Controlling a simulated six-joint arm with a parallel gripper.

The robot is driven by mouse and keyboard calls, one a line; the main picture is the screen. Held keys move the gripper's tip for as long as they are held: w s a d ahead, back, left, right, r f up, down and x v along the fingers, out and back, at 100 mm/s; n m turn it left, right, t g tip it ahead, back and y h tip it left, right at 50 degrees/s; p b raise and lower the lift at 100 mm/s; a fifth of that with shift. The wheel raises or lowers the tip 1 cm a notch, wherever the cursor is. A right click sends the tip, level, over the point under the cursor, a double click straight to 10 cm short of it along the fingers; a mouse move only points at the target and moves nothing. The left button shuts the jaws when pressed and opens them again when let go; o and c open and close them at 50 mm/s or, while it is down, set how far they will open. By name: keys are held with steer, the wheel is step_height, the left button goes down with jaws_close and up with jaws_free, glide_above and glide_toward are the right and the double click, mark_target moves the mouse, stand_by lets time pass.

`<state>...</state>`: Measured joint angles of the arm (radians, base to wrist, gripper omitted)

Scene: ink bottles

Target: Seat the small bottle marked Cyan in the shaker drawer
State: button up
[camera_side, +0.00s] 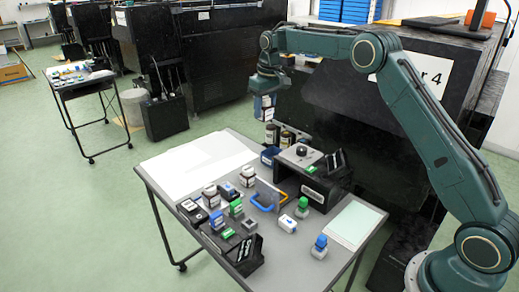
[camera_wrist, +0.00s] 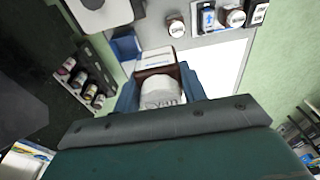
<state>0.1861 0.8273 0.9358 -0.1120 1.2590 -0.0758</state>
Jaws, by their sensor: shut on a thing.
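My gripper (camera_side: 265,103) hangs above the back edge of the table, high over the blue bin. Its blue fingers are shut on a small bottle (camera_wrist: 160,93) with a white cap; the dark lettering on it is partly cut off but looks like Cyan. The bottle also shows in the side view (camera_side: 266,113), between the fingers and clear of the table. The shaker seems to be the black unit (camera_side: 314,193) with a grey top and a round black knob; the grey top also shows in the wrist view (camera_wrist: 128,14). I cannot make out its drawer clearly.
A blue bin (camera_side: 269,154) stands beside the black unit. Several bottles (camera_side: 286,136) stand in a rack behind it. Stamps, white-capped bottles and a blue-orange handle (camera_side: 267,207) crowd the table's middle. White sheets (camera_side: 195,160) cover the left; a pale green pad (camera_side: 355,222) lies right.

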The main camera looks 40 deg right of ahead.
steer(key=shift+s+a, duration=2)
steer(key=shift+s, duration=2.8)
step_height(320, 180, down, 17)
steer(key=shift+f, duration=0.15)
steer(key=shift+s+f, duration=0.1)
steer(key=shift+f, duration=0.05)
steer(key=shift+f, duration=2.4)
steer(key=shift+f, duration=0.75)
